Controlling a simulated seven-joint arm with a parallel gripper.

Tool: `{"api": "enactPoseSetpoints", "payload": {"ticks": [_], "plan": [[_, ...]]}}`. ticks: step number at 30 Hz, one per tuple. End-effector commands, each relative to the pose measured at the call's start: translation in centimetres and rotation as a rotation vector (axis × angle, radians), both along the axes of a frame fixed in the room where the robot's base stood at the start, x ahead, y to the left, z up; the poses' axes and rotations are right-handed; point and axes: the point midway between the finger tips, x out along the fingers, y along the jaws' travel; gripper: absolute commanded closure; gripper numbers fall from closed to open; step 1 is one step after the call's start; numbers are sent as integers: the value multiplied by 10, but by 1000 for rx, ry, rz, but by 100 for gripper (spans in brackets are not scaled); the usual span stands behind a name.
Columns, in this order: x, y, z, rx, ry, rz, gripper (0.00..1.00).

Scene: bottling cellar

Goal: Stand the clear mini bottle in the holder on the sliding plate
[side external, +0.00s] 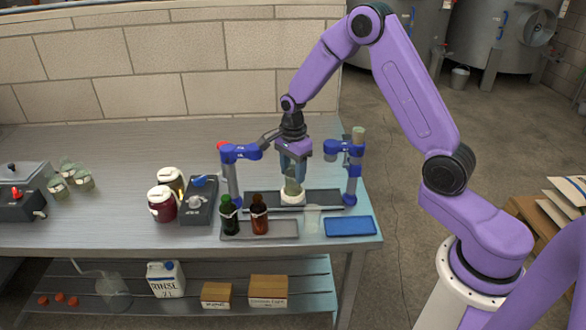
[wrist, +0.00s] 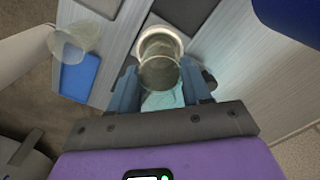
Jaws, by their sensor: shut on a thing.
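The clear mini bottle (side external: 292,187) is between the fingers of my gripper (side external: 293,174), upright or nearly so. My gripper points down and is shut on it. The white ring-shaped holder (side external: 292,199) sits on the dark sliding plate (side external: 325,198), directly below the bottle. In the wrist view the bottle (wrist: 160,73) shows between the two fingers (wrist: 161,88), overlapping the pale holder ring (wrist: 160,38). The bottle's lower end meets the ring in the side view; whether it is fully seated I cannot tell.
Blue clamp stands (side external: 234,153) (side external: 352,170) flank the plate closely. Jars (side external: 162,205) and a dark device (side external: 200,205) stand left.

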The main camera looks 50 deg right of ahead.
Motion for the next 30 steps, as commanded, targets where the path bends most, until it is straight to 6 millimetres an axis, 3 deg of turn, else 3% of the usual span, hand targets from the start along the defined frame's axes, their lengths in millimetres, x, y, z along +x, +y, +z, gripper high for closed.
{"api": "enactPoseSetpoints", "payload": {"ticks": [26,27,29,30], "plan": [[0,0,-5,0,1,1,92],[0,0,-5,0,0,1,45],[0,0,-5,0,0,1,26],[0,0,-5,0,0,0,22]]}}
